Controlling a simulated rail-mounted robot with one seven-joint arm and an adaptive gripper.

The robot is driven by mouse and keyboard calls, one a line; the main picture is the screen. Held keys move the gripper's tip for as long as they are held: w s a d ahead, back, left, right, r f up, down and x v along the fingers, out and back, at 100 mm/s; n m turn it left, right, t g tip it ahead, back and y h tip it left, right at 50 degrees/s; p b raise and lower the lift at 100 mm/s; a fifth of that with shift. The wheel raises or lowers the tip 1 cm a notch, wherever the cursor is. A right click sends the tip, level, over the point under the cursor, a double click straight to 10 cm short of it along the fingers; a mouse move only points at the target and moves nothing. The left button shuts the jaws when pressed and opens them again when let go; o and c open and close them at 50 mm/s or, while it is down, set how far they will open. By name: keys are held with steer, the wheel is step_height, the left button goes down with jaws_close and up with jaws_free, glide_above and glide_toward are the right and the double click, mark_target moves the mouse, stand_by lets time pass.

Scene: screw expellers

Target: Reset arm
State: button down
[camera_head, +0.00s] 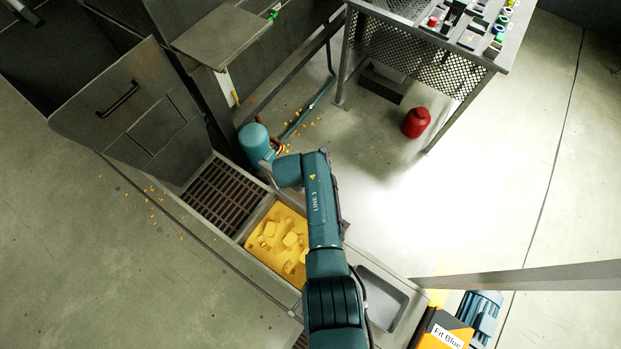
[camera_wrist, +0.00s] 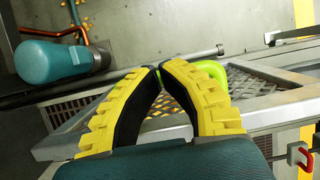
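My gripper (camera_wrist: 156,72) shows in the wrist view, with two yellow ridged fingers lined with black pads. In the head view my teal arm reaches up from the bottom over the machine bed, and the gripper itself cannot be made out there.
A trough of yellow material (camera_head: 264,240) lies beside a dark grate (camera_head: 222,195), left of the arm. A teal tank (camera_head: 256,143) stands beyond; a similar one shows in the wrist view (camera_wrist: 50,62).

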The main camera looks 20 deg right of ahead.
steer(key=w+d+r+p, duration=0.1)
steer(key=w+d+r, duration=0.3)
steer(key=r, duration=0.2)
steer(key=shift+w+d, duration=0.2)
steer(key=shift+d, duration=0.15)
steer(key=shift+r, duration=0.1)
